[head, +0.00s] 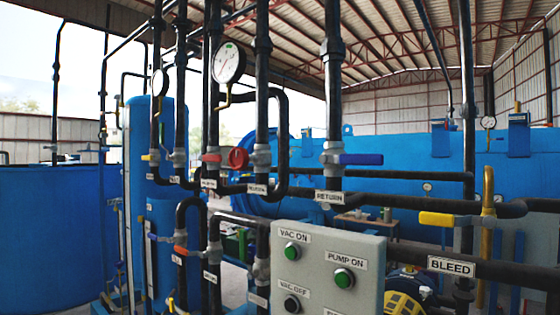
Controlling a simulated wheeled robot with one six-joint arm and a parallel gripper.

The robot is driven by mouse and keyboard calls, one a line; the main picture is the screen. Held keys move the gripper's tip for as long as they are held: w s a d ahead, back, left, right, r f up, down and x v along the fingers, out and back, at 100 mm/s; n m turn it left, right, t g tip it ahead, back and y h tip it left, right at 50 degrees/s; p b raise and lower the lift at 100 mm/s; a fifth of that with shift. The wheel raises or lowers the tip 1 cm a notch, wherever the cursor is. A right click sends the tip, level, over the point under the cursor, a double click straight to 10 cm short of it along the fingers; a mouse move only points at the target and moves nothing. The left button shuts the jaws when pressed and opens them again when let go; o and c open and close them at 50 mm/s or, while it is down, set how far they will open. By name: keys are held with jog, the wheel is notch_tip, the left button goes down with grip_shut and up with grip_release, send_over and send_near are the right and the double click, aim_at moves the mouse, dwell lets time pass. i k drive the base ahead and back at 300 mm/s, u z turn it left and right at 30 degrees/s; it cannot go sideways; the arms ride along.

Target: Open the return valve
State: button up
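The return valve (332,158) sits on a vertical black pipe near the middle of the head view, just above the white RETURN label (329,197). Its blue lever handle (360,159) points right, level and crosswise to the pipe. My gripper is not in view, and nothing is seen touching the handle.
A grey control box (328,265) stands below. A yellow lever (437,218) is at the right, above the BLEED label (451,267). A large gauge (229,63) is above left.

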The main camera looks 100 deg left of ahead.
aim_at(369, 159)
jog(key=u, duration=1.05)
jog(key=k, duration=0.9)
jog(key=u, duration=1.15)
jog(key=i, duration=0.5)
jog(key=z, duration=0.1)
